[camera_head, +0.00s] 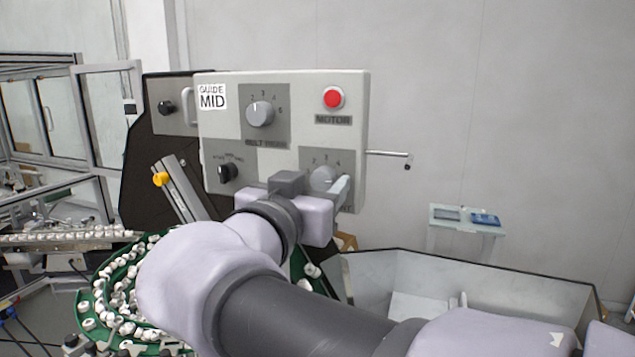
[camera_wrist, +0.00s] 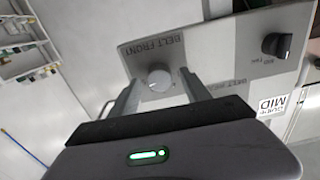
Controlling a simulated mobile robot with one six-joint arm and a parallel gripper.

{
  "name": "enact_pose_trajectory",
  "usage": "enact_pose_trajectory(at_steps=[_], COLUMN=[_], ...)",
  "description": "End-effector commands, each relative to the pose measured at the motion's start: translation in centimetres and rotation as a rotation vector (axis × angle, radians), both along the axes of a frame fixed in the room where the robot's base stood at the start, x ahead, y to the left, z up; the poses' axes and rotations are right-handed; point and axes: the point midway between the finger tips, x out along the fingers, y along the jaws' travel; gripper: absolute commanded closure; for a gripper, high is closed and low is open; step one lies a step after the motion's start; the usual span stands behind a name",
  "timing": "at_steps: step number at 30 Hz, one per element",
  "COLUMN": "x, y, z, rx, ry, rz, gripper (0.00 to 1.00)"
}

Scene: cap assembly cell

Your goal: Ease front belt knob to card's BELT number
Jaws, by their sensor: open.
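The front belt knob (camera_head: 322,177) is a round grey dial at the lower right of the control box, with numbers around it. In the wrist view the same knob (camera_wrist: 158,78) sits beside the label BELT FRONT. My gripper (camera_wrist: 160,76) is open, with one finger on each side of the knob; contact cannot be told. In the head view my gripper (camera_head: 335,184) covers part of the dial and its label. A white card (camera_head: 212,96) on the box reads GUIDE MID; I can read no belt number on it.
A metal rod (camera_head: 388,154) sticks out at right. A green bowl with white caps (camera_head: 105,295) lies below left.

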Motion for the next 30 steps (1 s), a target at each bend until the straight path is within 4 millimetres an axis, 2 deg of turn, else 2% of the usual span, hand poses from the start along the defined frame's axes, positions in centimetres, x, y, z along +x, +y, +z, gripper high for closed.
enact_pose_trajectory(at_steps=[8, 15, 17, 23, 30], x=[0.17, 0.14, 0.14, 0.13, 0.1], y=[-0.05, -0.05, -0.05, -0.06, -0.07], z=[-0.02, -0.02, -0.02, -0.07, -0.29], rx=[0.0, 0.0, 0.0, -0.009, -0.102], ry=[0.0, 0.0, 0.0, 0.003, 0.037], rz=[0.0, 0.0, 0.0, 0.0, 0.0], gripper=[0.44, 0.92, 1.0, 1.0, 1.0])
